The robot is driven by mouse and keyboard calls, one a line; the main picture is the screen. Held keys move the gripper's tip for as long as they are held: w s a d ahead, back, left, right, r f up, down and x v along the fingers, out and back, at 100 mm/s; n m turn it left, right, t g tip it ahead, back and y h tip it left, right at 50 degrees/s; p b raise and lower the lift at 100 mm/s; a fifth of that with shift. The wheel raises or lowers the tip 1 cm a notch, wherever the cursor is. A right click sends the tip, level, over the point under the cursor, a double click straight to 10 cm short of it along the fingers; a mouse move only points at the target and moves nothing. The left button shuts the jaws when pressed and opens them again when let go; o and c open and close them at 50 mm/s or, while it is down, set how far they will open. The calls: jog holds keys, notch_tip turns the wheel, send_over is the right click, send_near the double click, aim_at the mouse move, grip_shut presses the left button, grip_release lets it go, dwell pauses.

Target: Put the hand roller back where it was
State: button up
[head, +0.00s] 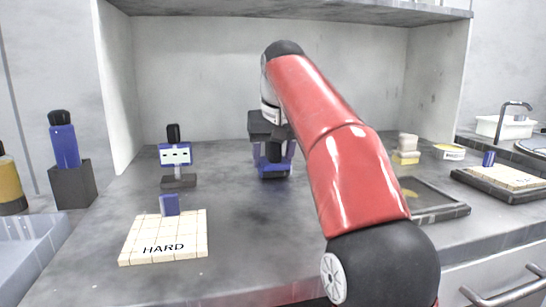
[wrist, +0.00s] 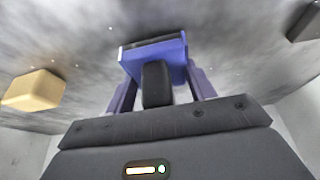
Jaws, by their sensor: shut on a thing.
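The hand roller appears to be the blue piece with a black upright handle (wrist: 157,84) in the wrist view. My gripper (wrist: 160,88) is shut on that handle, with a purple finger on either side. I cannot tell whether the roller touches the counter. My gripper hides most of it in the head view.
A blue device with a white panel (head: 175,157) stands left on a black base. A black-framed tray (head: 438,205) and pale blocks (head: 406,157) are right. The counter (head: 235,225) is clear front centre.

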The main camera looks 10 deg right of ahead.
aim_at(274, 164)
jog(key=shift+s+f, duration=0.1)
jog(key=shift+f, duration=0.45)
jog(key=shift+c, duration=0.6)
jog(key=o, duration=1.2)
jog(key=shift+f, duration=0.1)
jog(key=shift+r, duration=0.25)
jog(key=shift+r+b, duration=0.3)
jog(key=p+v, duration=0.1)
jog(key=v, duration=0.1)
jog(key=p+v, duration=0.1)
jog(key=v, duration=0.1)
jog(key=p+v, duration=0.1)
jog(key=v, duration=0.2)
jog(key=shift+a+r+p, duration=0.2)
jog(key=shift+a+p, duration=0.1)
jog(key=shift+r, duration=0.3)
